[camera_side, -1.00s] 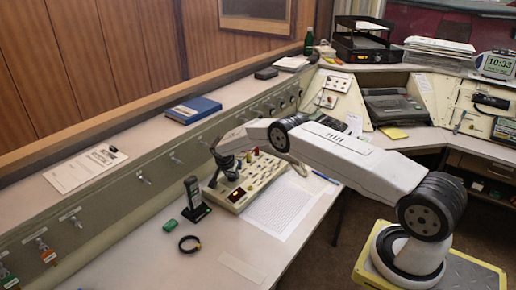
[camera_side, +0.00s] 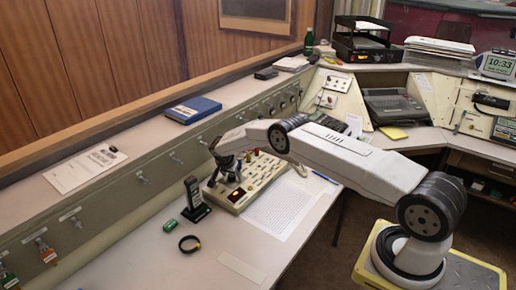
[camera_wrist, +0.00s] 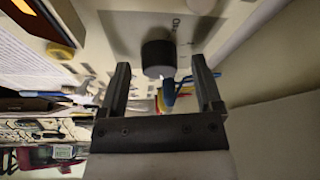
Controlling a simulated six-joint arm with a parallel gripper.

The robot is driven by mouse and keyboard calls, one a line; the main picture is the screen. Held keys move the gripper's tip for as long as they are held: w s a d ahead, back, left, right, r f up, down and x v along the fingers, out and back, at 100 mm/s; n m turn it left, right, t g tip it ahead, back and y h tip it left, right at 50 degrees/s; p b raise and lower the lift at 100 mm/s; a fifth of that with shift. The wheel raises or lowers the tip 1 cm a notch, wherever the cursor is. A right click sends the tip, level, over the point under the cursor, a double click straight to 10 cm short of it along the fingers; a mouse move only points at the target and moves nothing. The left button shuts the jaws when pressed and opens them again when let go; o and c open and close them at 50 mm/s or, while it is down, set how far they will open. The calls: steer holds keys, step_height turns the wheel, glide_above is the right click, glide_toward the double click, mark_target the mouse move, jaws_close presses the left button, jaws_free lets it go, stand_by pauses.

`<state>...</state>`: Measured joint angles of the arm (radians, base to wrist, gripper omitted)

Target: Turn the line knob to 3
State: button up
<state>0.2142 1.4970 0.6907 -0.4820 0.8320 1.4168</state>
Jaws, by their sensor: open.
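A round black knob (camera_wrist: 158,57) on a cream panel shows in the wrist view, with a grey plate and small dark lettering beside it. I cannot read which number it points to. My gripper (camera_wrist: 160,78) is open, its two dark fingers on either side of the knob and apart from it in the picture. In the side view my gripper (camera_side: 227,176) is low over the left end of the cream desk console (camera_side: 262,181), which carries several keys and buttons. The knob cannot be made out there behind the fingers.
A black handset in a stand (camera_side: 194,198), a green block (camera_side: 169,226) and a black cable ring (camera_side: 189,244) lie left of the console. A printed sheet (camera_side: 281,209) lies in front of it. The desk front is mostly clear.

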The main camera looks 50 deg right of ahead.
mark_target(228, 185)
steer(key=shift+r, duration=0.2)
steer(key=v, duration=0.7)
steer(key=shift+a+r, duration=0.2)
stand_by(0.3)
steer(key=s+a+r+n+t+y, duration=0.1)
steer(key=s+a+r+n+y, duration=0.2)
steer(key=s+a+r+n, duration=0.9)
steer(key=s+a+n, duration=0.1)
steer(key=s, duration=0.9)
steer(key=s+a+r+n+y, duration=0.1)
steer(key=s+a+r+n, duration=0.1)
steer(key=s, duration=0.9)
steer(key=shift+a+r+t, duration=0.2)
steer(key=shift+a+t, duration=0.1)
steer(key=shift+a, duration=0.55)
